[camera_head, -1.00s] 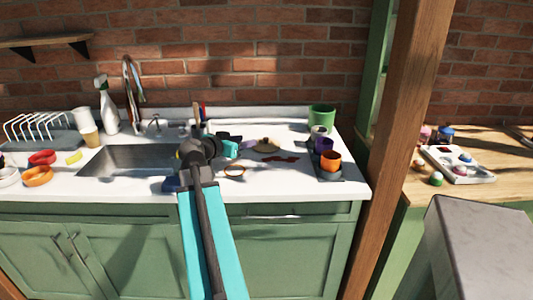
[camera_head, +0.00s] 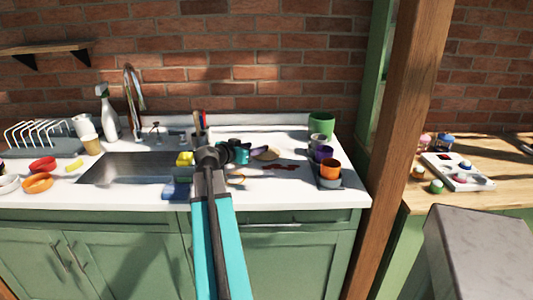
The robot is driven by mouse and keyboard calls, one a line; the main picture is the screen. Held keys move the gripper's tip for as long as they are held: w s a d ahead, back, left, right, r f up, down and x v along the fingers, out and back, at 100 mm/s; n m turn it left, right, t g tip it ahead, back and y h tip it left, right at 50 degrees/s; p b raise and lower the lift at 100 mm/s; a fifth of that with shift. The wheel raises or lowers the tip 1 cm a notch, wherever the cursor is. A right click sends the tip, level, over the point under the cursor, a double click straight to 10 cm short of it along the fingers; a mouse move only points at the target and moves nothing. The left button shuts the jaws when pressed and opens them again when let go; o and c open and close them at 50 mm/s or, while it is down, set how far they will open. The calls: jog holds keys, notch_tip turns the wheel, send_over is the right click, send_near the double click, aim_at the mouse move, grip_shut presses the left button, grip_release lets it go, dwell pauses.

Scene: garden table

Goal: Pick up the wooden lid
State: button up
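The wooden lid (camera_head: 267,154) is a flat, round tan disc lying on the white counter, right of the sink. My gripper (camera_head: 259,150) is at the lid's left edge, to the right of my teal wrist. It covers part of the lid, including where the knob would show. The gripper is small and dark here, so its finger opening and any contact with the lid cannot be made out.
A dark red patch (camera_head: 281,167) lies right of the lid. A tray with an orange cup (camera_head: 330,168) and purple cup (camera_head: 323,152) stands farther right, a green pot (camera_head: 321,123) behind.

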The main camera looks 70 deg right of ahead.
jog(key=shift+x, duration=1.4)
jog(key=shift+p+x, duration=0.7)
jog(key=shift+x, duration=1.9)
jog(key=shift+f, duration=0.1)
jog(key=shift+a, duration=0.1)
grip_shut()
